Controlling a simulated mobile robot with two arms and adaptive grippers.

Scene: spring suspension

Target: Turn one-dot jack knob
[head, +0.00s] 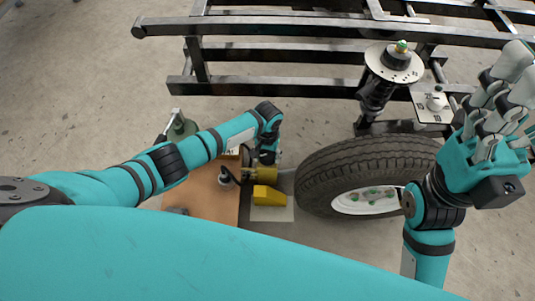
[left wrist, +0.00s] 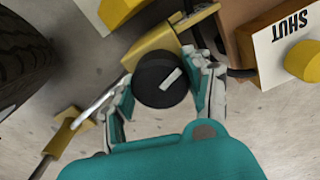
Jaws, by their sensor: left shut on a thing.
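A round black knob (left wrist: 162,80) with a white bar mark sits on a yellow body (left wrist: 150,45) in the left wrist view. I see no dot on the knob. My left gripper (left wrist: 164,88) has its fingers on either side of the knob, shut on it. In the head view my left gripper (head: 268,157) is low over the yellow jack (head: 263,174) beside the tyre and hides the knob. My right gripper (head: 495,110) is raised at the right with its fingers spread, empty.
A tyre (head: 365,165) lies to the right of the jack. A yellow block (head: 268,195) is on a pale plate. A wooden board (head: 212,195) is at left. A "SHUT" label (left wrist: 295,45) is beside the knob. A black frame (head: 300,90) spans the back.

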